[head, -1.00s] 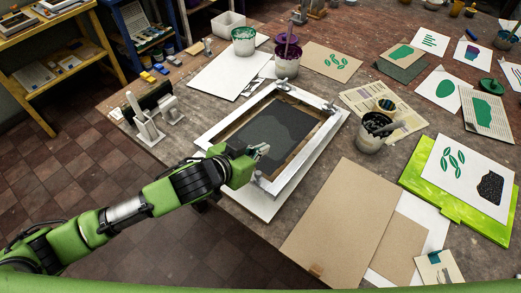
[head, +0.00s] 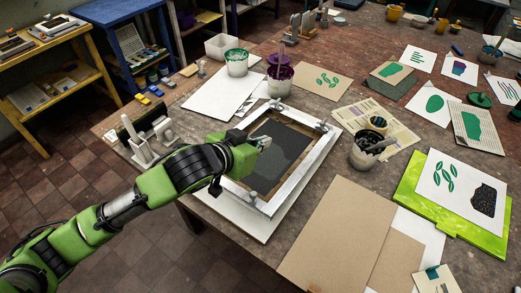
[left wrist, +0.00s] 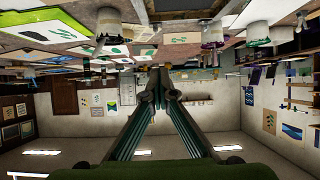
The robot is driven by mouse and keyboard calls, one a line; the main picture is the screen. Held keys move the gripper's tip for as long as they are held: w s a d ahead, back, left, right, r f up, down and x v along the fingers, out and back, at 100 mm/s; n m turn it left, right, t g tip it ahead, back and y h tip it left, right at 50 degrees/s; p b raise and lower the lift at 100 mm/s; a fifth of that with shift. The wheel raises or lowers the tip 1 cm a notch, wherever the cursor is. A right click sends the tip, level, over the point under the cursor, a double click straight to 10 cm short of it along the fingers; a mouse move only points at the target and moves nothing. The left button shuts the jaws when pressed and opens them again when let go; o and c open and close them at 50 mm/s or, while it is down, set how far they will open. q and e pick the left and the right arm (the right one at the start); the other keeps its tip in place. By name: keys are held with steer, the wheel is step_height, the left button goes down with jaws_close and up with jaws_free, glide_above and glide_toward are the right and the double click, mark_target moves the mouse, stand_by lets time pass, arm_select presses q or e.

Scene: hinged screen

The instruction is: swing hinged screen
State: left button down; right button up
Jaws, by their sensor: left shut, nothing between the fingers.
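The hinged screen is a pale frame (head: 306,172) around dark mesh (head: 287,150). In the head view it lies about flat over a white board (head: 232,209) near the table's front edge. Metal clamps (head: 322,127) sit at its far end. My arm hides part of the left rail. I cannot tell whether the gripper touches the frame. My right gripper is not in view.
A grey pot (head: 365,152) stands right of the screen; a white pot (head: 237,63) and a purple pot (head: 280,78) stand behind it. A small rack (head: 145,140) stands left. Brown boards (head: 340,235) and a green board (head: 410,205) lie at right.

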arm_select(q)
steer(key=shift+w+d+r, duration=0.15)
steer(key=shift+w+r, duration=0.1)
steer(key=shift+r, duration=0.5)
steer(key=shift+w+d+r, duration=0.2)
steer(key=shift+r, duration=0.55)
steer(key=shift+w+d+r, duration=0.15)
steer(key=shift+w+r, duration=0.1)
steer(key=shift+r, duration=0.5)
steer(key=c, duration=2.4)
jaws_free()
steer(key=shift+o, duration=0.2)
steer(key=v, duration=1.2)
